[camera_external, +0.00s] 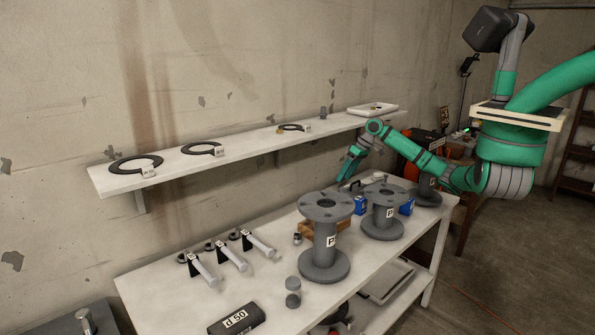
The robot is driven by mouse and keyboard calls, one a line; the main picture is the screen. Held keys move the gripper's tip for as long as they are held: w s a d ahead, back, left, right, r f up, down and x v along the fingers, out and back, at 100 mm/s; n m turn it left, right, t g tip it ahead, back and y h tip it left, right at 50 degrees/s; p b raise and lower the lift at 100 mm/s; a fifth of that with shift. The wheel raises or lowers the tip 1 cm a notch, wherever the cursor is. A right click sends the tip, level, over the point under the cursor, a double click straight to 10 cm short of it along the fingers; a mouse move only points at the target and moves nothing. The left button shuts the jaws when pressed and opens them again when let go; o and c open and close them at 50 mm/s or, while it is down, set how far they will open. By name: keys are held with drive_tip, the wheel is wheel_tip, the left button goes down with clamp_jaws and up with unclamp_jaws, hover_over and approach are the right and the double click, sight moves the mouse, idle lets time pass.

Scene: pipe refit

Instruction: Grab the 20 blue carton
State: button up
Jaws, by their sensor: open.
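A small blue carton (361,205) stands on the workbench between two grey flanged pipe pieces, partly hidden. A second blue carton (407,207) shows at the right edge of the middle pipe piece, also partly covered. No number can be read on either carton. My gripper (347,184) points down above the back of the bench, a little up and left of the first carton and apart from it. It is small and partly hidden in this view. It looks open, and nothing is seen in it.
Flanged pipe pieces (325,238) (383,222) stand in front of the cartons. A brown wooden box (318,228) sits behind the front one. A wall shelf (236,150) with black rings runs above. Tools and a black d 50 box (236,319) lie at the bench's front left.

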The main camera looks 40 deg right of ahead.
sight(360, 198)
drive_tip(key=s+d+f+g+h, duration=0.2)
drive_tip(key=s+d, duration=0.1)
drive_tip(key=s+d+f+g+h, duration=0.1)
drive_tip(key=s+d+f, duration=0.1)
drive_tip(key=shift+s+m+g, duration=0.15)
drive_tip(key=shift+m+g, duration=0.25)
drive_tip(key=shift+s+d+f, duration=0.1)
drive_tip(key=shift+s+f, duration=0.1)
wheel_tip(360, 198, down, 10)
drive_tip(key=shift+w+f, duration=0.1)
drive_tip(key=shift+f, duration=0.15)
drive_tip(key=c, duration=1.1)
